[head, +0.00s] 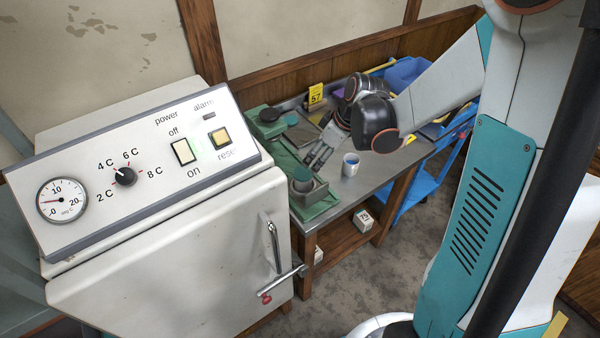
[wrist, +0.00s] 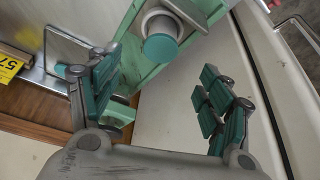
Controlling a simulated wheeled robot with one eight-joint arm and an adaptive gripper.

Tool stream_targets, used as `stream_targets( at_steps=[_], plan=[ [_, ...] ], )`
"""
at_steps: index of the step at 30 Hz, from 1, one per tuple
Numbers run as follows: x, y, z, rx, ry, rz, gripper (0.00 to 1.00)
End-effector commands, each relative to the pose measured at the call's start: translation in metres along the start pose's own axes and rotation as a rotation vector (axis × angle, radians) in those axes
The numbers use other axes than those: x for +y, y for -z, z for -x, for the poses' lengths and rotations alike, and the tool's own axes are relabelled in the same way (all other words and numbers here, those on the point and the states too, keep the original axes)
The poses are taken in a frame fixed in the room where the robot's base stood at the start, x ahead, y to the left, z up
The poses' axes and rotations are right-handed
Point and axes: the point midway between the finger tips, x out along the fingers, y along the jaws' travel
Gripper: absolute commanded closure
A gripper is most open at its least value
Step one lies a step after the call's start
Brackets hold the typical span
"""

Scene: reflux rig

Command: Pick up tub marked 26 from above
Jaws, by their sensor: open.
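No marking 26 can be read in either view. A small white and blue cup-like tub (head: 350,165) stands upright on the grey metal bench, just right of my gripper in the head view; I cannot tell whether it is the marked one. My gripper (head: 318,158) hangs low over the bench's left part, beside the green rig. In the wrist view my gripper (wrist: 160,95) has its teal-padded fingers spread apart, with nothing between them. A grey cylinder with a round teal top (wrist: 160,48) shows beyond the fingers, on the green rig.
The green rig (head: 318,210) lies along the bench's left side, next to the white cabinet (head: 190,250). A yellow 57 tag (head: 315,94) stands at the back. A blue cart (head: 425,160) is at right. A small white box (head: 362,218) sits on the lower shelf.

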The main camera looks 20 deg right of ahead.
Motion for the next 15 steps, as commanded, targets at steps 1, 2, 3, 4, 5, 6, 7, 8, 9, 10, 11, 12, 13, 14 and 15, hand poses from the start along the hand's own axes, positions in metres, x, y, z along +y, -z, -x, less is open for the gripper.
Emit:
stream_targets(
  at_steps=[1,2,3,4,5,6,7,8,9,10,11,12,13,14,15],
  plan=[
    [0.000,-0.001,-0.005,0.001,0.004,0.001,0.28],
    [0.000,-0.001,-0.008,0.001,0.005,0.002,0.28],
    [0.000,-0.001,-0.014,0.001,0.006,0.002,0.28],
    [0.000,-0.001,-0.018,0.001,0.006,0.002,0.28],
    [0.000,-0.001,-0.024,0.001,0.006,0.002,0.28],
    [0.000,-0.001,-0.032,0.000,0.005,0.002,0.28],
    [0.000,-0.001,-0.038,0.000,0.005,0.001,0.28],
    [0.000,-0.001,-0.044,0.000,0.005,0.002,0.28],
    [0.000,-0.001,-0.052,0.001,0.005,0.002,0.28],
    [-0.001,-0.001,-0.057,0.001,0.005,0.002,0.28],
    [-0.001,-0.001,-0.062,0.001,0.005,0.002,0.28],
    [0.000,-0.001,-0.069,0.001,0.004,0.002,0.28],
    [-0.001,-0.001,-0.073,0.001,0.004,0.001,0.28],
    [0.000,-0.001,-0.076,0.001,0.004,0.001,0.28],
    [0.000,0.000,-0.080,0.001,0.004,0.000,0.28]
  ],
)
